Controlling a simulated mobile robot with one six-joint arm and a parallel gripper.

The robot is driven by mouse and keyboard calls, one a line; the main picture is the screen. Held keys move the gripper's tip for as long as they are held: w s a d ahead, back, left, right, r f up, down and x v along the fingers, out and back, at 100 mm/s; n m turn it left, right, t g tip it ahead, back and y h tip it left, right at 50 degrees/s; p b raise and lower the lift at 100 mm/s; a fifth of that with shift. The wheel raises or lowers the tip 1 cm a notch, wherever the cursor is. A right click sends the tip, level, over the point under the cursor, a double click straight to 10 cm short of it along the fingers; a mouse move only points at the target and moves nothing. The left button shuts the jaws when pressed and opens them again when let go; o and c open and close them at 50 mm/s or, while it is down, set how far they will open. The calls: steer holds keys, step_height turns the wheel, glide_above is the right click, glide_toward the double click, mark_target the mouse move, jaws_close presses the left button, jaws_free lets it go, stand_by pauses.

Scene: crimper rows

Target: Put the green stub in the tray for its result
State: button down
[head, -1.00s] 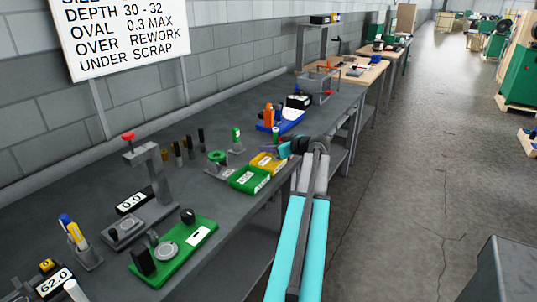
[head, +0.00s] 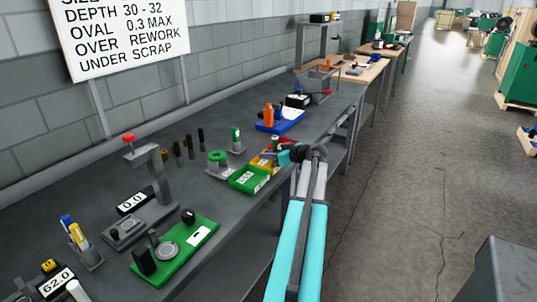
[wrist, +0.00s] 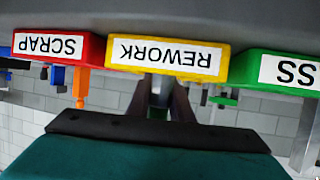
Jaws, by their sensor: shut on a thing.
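My gripper (wrist: 168,105) is shut on the green stub (wrist: 158,98), a small piece with green and grey parts, mostly hidden between the dark fingers. In the head view the stub's green end (head: 275,142) shows beside my gripper, over the tray row. In the wrist view, which is upside down, the stub overlaps the rim of the yellow REWORK tray (wrist: 226,64); I cannot tell whether it is above or inside. The red SCRAP tray (wrist: 94,48) is on the left there, and the green tray (wrist: 240,70), its label ending in SS, on the right.
A wall sign (head: 120,35) gives depth and oval limits, with "over rework, under scrap". A stand with a green-topped cylinder (head: 236,135) and a green ring piece (head: 217,157) stand behind the trays. A blue tray (head: 281,122) lies beyond. A press-like gauge (head: 150,165) stands left.

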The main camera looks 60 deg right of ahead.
steer(key=shift+f, duration=0.15)
steer(key=c, duration=1.6)
jaws_free()
steer(key=shift+r, duration=0.2)
steer(key=b+v, duration=0.2)
steer(key=v, duration=1)
steer(key=shift+a, duration=0.1)
steer(key=shift+f, duration=0.1)
